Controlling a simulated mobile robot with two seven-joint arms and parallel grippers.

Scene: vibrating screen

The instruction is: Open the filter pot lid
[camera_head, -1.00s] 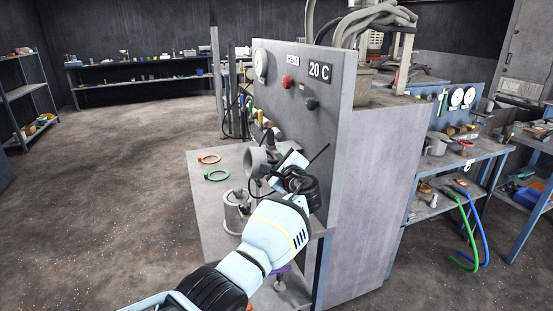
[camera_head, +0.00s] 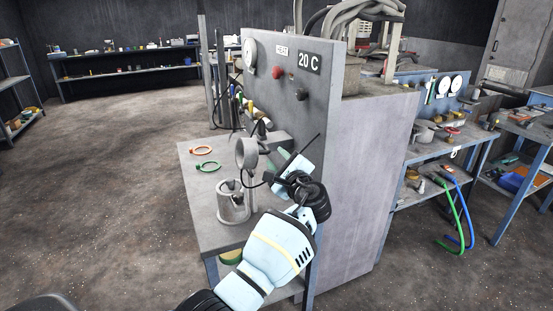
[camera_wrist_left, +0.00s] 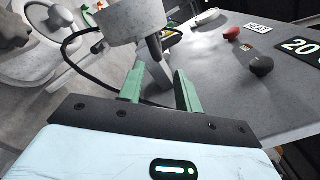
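The grey filter pot (camera_head: 233,208) stands on the bench, and its top looks open with something inside. A round grey part (camera_head: 246,153), possibly the lid, stands upright above and behind it; I cannot tell if it is hinged to the pot. In the left wrist view a pale cylindrical part (camera_wrist_left: 135,20) with a dark peg hangs ahead of the fingers. My left gripper (camera_wrist_left: 158,88) is open, with a grey bar showing between or behind its green fingers; contact cannot be told. In the head view the left gripper (camera_head: 282,168) is right of the round part. My right gripper is out of view.
An upright panel (camera_head: 290,100) with a gauge, knobs and a "20 C" sign rises close behind the gripper. An orange ring (camera_head: 202,150) and a green ring (camera_head: 208,166) lie on the bench (camera_head: 205,225). Shelves with hoses (camera_head: 455,215) stand at right. Floor at left is clear.

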